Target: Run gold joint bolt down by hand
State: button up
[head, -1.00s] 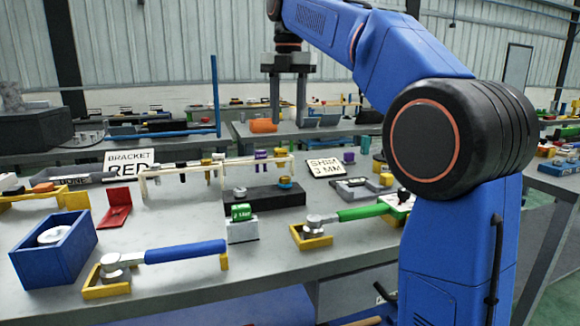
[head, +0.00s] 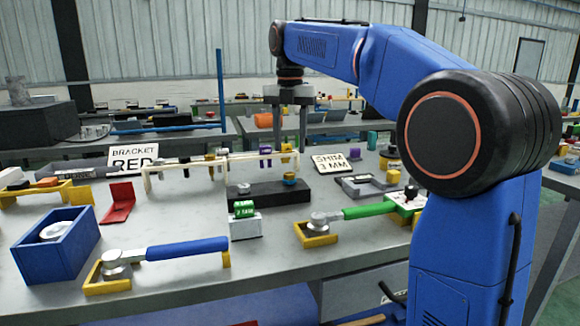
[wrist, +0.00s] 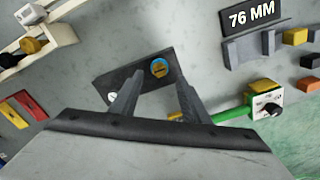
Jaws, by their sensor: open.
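A gold joint bolt (head: 290,177) with a blue ring stands on the right part of a black block (head: 268,194) on the bench. In the wrist view the bolt (wrist: 159,68) shows from above, near the far end of the block (wrist: 135,72). My gripper (head: 290,140) is open and empty, pointing down above the block. In the wrist view its fingertips (wrist: 159,80) lie either side of the bolt in the picture, with a gap to it. A silver bolt head (head: 243,188) sits at the block's other end.
A cream rack (head: 148,185) of bolts stands behind the block. A green-and-white unit (head: 243,222) is in front. A green-handled wrench (head: 365,211) lies at right and a blue-handled one (head: 187,249) at front left. A shim sign (head: 331,162) stands behind right.

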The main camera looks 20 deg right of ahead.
aim_at(289, 176)
notch_tip(289, 176, down, 7)
jog(key=shift+f, duration=0.1)
dwell(0.3)
jog(key=c, duration=1.1)
